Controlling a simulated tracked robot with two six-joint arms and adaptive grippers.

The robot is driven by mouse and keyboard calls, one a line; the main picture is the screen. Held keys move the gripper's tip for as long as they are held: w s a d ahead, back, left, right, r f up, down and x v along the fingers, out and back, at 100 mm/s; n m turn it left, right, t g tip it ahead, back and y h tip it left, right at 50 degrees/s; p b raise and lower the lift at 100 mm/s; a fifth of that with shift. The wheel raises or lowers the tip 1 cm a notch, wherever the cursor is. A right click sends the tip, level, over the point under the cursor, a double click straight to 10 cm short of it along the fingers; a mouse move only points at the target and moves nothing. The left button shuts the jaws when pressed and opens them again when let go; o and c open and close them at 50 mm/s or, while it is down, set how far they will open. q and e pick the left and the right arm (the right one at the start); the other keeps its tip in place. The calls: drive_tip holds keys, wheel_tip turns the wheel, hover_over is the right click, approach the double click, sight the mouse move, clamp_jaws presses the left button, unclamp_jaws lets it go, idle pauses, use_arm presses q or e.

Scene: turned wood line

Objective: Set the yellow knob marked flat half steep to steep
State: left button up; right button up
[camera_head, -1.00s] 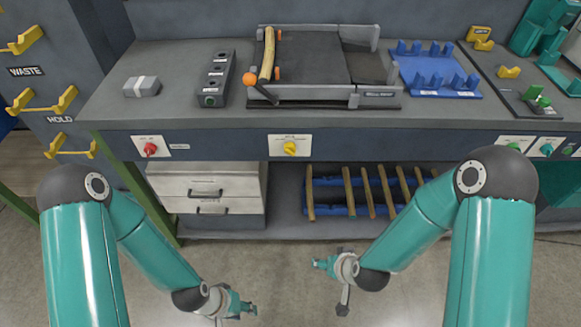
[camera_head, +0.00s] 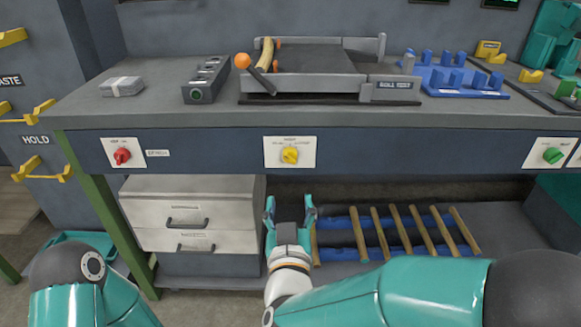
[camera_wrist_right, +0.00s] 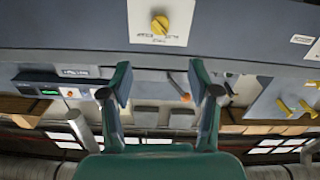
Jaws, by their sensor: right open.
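The yellow knob (camera_head: 290,155) sits on a white plate (camera_head: 307,146) on the bench's dark front panel. In the right wrist view the yellow knob (camera_wrist_right: 160,25) shows near the top, on its plate. The plate's lettering is too small to read, so I cannot tell which mark the knob points at. My right gripper (camera_head: 290,206) is open and empty, below the knob and apart from it, with its fingers pointing up towards the panel. Its two fingers (camera_wrist_right: 160,90) also show apart in the right wrist view. My left gripper is out of view.
A red knob (camera_head: 122,156) is on the panel to the left and a green knob (camera_head: 553,155) to the right. Below stand white drawers (camera_head: 205,190) and a shelf with wooden rods (camera_head: 377,230). The panel front around the yellow knob is clear.

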sight(290, 161)
drive_tip(key=w+b, duration=0.1)
drive_tip(key=w, duration=1.4)
drive_tip(key=shift+w+f, duration=0.1)
